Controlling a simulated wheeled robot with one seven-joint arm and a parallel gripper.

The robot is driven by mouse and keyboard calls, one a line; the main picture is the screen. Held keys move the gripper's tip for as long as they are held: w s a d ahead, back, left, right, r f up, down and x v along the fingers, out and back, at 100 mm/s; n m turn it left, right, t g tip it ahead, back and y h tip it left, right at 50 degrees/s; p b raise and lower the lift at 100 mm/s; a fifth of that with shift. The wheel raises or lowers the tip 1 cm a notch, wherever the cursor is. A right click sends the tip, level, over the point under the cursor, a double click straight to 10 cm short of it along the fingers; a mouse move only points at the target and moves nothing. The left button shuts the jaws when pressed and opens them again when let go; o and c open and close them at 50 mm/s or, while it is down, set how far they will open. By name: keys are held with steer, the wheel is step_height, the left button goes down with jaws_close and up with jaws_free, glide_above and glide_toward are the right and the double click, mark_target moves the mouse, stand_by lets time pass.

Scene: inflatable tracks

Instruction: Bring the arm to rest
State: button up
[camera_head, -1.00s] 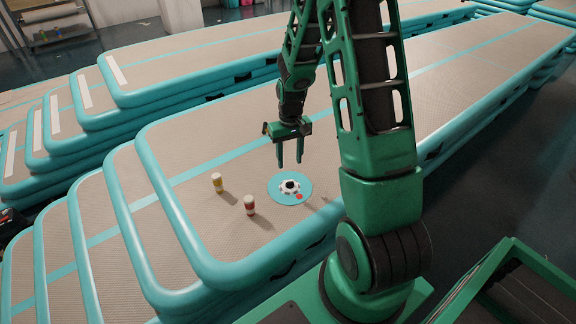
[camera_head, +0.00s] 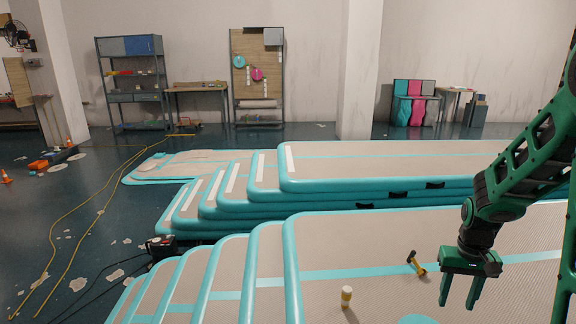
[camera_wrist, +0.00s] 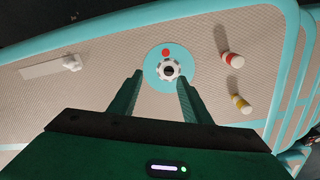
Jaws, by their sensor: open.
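My gripper (camera_head: 456,303) is open and empty, pointing down above the top inflatable track (camera_head: 340,255). Its two fingers also show in the wrist view (camera_wrist: 160,80). A teal disc (camera_wrist: 152,80) lies on the track just beyond the fingertips in that view. A white gear-like piece (camera_wrist: 168,70) with a dark centre and a small red dot (camera_wrist: 166,52) lie on the disc. Only the disc's edge (camera_head: 418,319) shows in the head view.
A yellow-and-white canister (camera_head: 346,296) stands on the track; it shows in the wrist view (camera_wrist: 240,104) beside a red-and-white one (camera_wrist: 231,57). A yellow-and-black tool (camera_head: 416,263) stands left of my gripper. Stacked tracks (camera_head: 235,185), shelves (camera_head: 132,80) and yellow cables (camera_head: 75,235) lie beyond.

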steer(key=s+a+r+m, duration=0.1)
steer(key=s+a+r, duration=0.1)
steer(key=s+r, duration=0.5)
steer(key=s+a+r+m, duration=0.1)
steer(key=s+r, duration=0.6)
steer(key=s, duration=0.9)
steer(key=shift+s+a+m+y, duration=0.25)
steer(key=shift+a+m+y, duration=0.1)
steer(key=shift+m+y, duration=0.05)
